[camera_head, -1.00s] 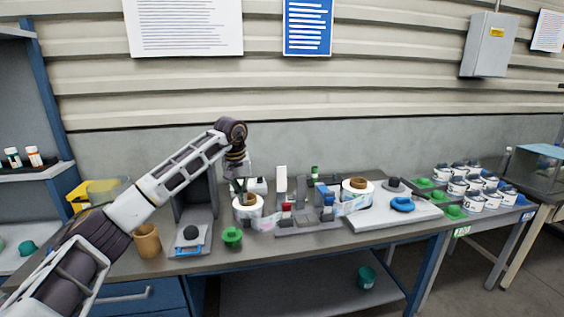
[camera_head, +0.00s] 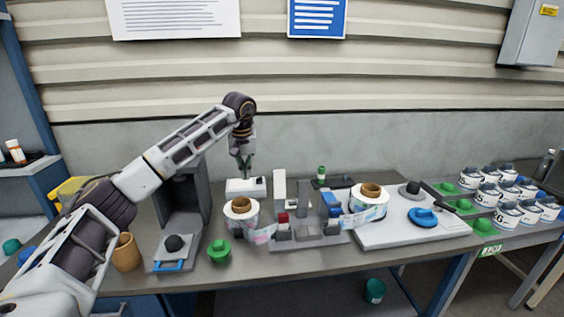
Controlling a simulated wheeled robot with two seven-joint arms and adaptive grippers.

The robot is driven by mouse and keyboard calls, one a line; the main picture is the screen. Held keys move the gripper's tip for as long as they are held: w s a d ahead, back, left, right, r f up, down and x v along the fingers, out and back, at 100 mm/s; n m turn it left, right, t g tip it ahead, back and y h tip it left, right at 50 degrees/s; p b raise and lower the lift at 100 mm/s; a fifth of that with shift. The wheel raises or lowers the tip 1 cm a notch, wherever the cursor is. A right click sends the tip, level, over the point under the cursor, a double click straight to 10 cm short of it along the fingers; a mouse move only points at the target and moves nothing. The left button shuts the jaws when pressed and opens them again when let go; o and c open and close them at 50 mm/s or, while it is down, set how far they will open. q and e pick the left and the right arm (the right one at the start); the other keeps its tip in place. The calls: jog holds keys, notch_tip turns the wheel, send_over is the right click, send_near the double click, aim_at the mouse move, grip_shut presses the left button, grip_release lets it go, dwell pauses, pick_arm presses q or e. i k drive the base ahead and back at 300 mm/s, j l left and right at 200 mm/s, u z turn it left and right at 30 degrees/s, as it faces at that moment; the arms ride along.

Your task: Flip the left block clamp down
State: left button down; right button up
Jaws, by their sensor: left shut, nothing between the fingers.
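The labeller (camera_head: 308,242) is a grey base on the bench with small blocks on it. A pale upright plate (camera_head: 279,188), perhaps the left block clamp, stands above a red part (camera_head: 283,217) at the left block. A second upright plate (camera_head: 304,190) stands right of it, and a blue part (camera_head: 331,205) is at the right block. A label reel (camera_head: 241,212) is at the left and another reel (camera_head: 369,198) at the right, with printed strip by each. My left gripper (camera_head: 241,172) points down, shut and empty, above a white box behind the left reel, apart from the upright plates. My right gripper is out of view.
The white box (camera_head: 245,187) is under my left gripper. A grey stand (camera_head: 180,200), a brown cup (camera_head: 125,252) and a green knob (camera_head: 219,251) are at the left. A white board (camera_head: 390,236) with a blue knob (camera_head: 423,218) and several jars (camera_head: 508,215) are at the right.

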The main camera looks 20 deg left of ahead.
aim_at(280, 175)
jog(key=i, duration=0.85)
